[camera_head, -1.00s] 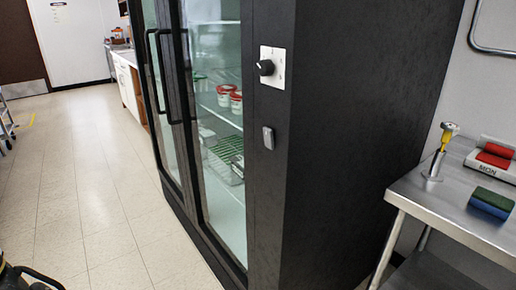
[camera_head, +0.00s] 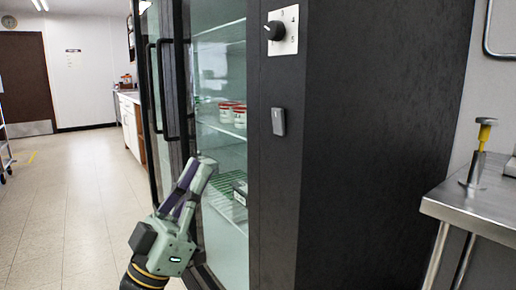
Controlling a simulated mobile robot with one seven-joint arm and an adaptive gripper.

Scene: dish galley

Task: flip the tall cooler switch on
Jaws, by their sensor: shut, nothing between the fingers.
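The tall cooler (camera_head: 375,150) is a black cabinet with glass doors. Its switch (camera_head: 278,121) is a small grey rocker plate on the narrow black front strip, below a white dial plate with a black knob (camera_head: 275,31). Whether the rocker is on or off I cannot tell. My gripper (camera_head: 205,166) is in front of the glass door, lower left of the switch and apart from it. Its fingers point up and slightly right, and they are shut and empty.
Red-lidded tubs (camera_head: 232,114) and a green rack stand inside the cooler. Vertical black door handles (camera_head: 165,90) stick out at the left. A steel table (camera_head: 480,205) with a yellow-handled tool stands at the right.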

